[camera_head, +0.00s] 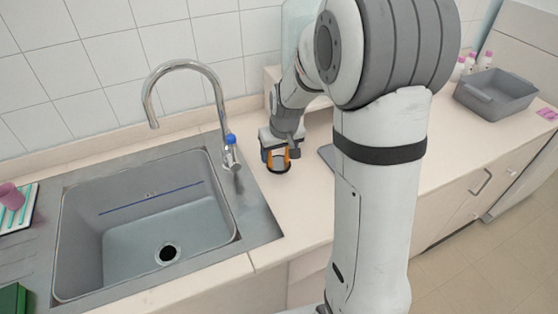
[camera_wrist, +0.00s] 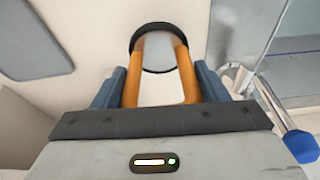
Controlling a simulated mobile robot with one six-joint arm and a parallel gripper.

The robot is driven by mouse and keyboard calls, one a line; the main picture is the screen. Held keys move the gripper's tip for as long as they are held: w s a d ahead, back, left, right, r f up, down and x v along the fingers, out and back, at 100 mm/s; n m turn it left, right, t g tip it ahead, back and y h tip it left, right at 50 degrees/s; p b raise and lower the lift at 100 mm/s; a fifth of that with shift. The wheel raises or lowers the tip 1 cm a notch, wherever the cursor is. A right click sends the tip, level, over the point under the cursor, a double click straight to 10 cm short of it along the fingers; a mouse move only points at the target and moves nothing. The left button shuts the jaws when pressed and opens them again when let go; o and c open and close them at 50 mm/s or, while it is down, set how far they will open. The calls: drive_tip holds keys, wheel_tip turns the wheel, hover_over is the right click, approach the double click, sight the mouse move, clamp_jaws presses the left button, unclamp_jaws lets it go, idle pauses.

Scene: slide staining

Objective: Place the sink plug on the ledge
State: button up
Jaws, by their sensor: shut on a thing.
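The sink plug (camera_head: 279,171) shows as a small dark-rimmed disc at my fingertips. In the wrist view the plug (camera_wrist: 152,27) has a thick black rim and a pale grey face. My gripper (camera_head: 276,161) is shut on it, with its orange fingers (camera_wrist: 158,60) reaching to the rim on both sides. The plug is over the pale counter ledge (camera_head: 292,205), to the right of the sink and tap. I cannot tell whether it touches the surface. The sink (camera_head: 90,240) is empty, with its dark drain hole (camera_head: 168,253) uncovered.
A chrome tap (camera_head: 222,105) with a blue knob (camera_head: 231,139) stands close to the left of my gripper. A grey tub (camera_head: 497,92) and several small bottles stand at the far right. A rack with a pink item (camera_head: 11,195) is at the left edge.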

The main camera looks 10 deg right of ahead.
sight(278, 163)
drive_tip(key=shift+f, duration=1.9)
drive_tip(key=shift+s, duration=0.1)
drive_tip(key=shift+f, duration=0.2)
drive_tip(key=o, duration=1.1)
drive_tip(key=shift+o, duration=0.2)
drive_tip(key=shift+r, duration=0.15)
